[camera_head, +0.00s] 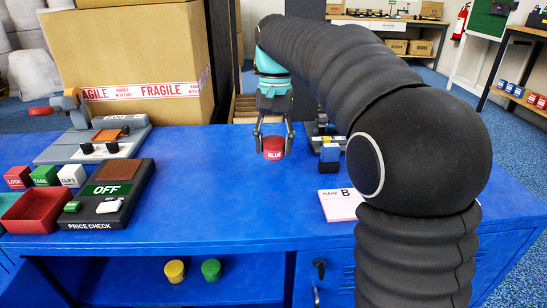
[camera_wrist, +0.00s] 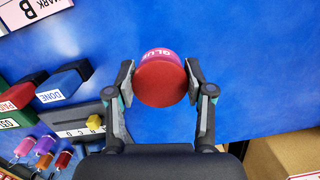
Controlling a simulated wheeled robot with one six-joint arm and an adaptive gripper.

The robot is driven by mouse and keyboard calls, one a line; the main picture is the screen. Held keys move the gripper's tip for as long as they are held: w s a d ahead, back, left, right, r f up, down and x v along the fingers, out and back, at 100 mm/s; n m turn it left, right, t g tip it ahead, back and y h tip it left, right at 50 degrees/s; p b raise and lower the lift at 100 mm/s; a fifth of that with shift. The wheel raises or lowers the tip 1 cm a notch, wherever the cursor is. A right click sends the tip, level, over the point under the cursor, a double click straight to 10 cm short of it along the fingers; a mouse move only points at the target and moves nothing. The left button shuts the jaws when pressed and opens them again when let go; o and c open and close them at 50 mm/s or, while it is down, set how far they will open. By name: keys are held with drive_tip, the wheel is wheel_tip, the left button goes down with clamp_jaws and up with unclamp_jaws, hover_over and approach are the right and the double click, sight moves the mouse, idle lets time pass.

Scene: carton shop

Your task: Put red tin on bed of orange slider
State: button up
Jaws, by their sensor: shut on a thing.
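I cannot tell whether the tin touches the bench top. In the wrist view the tin's plain red end (camera_wrist: 160,84) shows between the fingertips (camera_wrist: 160,82). A grey device (camera_head: 60,149) at the back left has an orange-brown patch (camera_head: 111,134) and black knobs. I cannot tell for certain that this is the orange slider.
A price check box (camera_head: 107,210) showing "OFF" and a red tray (camera_head: 37,211) stand at left. A big carton (camera_head: 130,50) stands behind. A "MARK B" card (camera_head: 342,204) lies right of the tin. Yellow (camera_head: 174,271) and green (camera_head: 211,270) tins sit below. The bench's middle is clear.

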sight(273, 158)
drive_tip(key=shift+a+f+b, duration=0.1)
drive_tip(key=shift+f+b, duration=0.25)
drive_tip(key=shift+f, duration=1.65)
drive_tip(key=shift+f, duration=0.15)
drive_tip(key=o, duration=1.3)
drive_tip(key=r+p, duration=0.1)
drive_tip(key=r, duration=0.3)
drive_tip(key=w+r, duration=0.1)
drive_tip(key=r, duration=0.3)
drive_tip(key=r+p, duration=0.1)
drive_tip(key=r, duration=0.3)
drive_tip(key=shift+w+d+r+p, duration=0.1)
drive_tip(key=shift+w+d+p, duration=0.1)
drive_tip(key=shift+p, duration=0.1)
